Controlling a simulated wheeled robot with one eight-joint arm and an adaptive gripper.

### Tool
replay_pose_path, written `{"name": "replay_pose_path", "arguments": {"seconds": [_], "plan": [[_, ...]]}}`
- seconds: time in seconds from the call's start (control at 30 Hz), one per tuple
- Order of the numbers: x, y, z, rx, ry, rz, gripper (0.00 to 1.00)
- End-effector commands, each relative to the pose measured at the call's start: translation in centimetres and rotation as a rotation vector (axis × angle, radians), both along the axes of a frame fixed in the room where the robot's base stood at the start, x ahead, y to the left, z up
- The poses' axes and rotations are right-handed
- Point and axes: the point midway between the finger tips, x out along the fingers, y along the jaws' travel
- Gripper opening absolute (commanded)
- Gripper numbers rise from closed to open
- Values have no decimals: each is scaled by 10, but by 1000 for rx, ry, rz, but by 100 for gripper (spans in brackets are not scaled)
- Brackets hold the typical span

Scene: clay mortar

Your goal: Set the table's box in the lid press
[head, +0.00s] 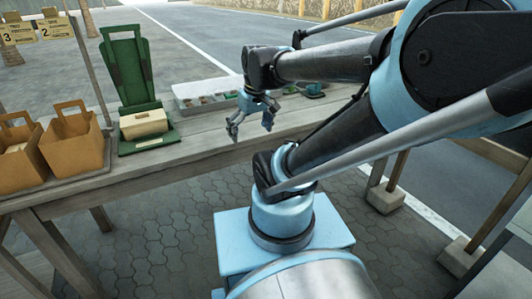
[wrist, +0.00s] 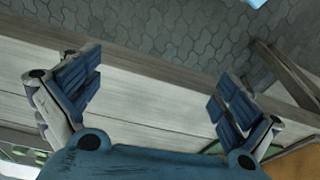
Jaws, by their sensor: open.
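The green lid press (head: 126,68) stands on the table at the left of the head view, its tall back plate upright. A cream box (head: 144,123) sits on the press's green base. My gripper (head: 252,127) is open and empty, to the right of the press and above the table's front edge. The wrist view shows its two blue-padded fingers (wrist: 155,100) spread wide over bare table planks, with nothing between them. A bit of green shows at that view's lower edge, too cut off to tell.
Two brown paper bags (head: 73,140) stand left of the press. A white tray (head: 205,92) with small items lies behind my gripper, and a teal cup (head: 313,88) stands farther right. The wooden table (head: 215,135) is bare between press and gripper. Price signs (head: 56,28) hang at upper left.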

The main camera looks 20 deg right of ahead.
Motion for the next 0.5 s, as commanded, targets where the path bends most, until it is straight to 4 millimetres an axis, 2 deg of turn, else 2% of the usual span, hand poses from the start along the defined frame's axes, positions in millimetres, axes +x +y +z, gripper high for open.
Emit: {"name": "replay_pose_path", "arguments": {"seconds": [0.1, 0.23, 0.37, 0.5], "plan": [[-24, -20, -25, -13, -1, -146, 99], [-42, -34, -45, -21, -5, -265, 99], [-51, -42, -56, -27, -8, -328, 99], [-52, -43, -58, -27, -8, -346, 99]]}}
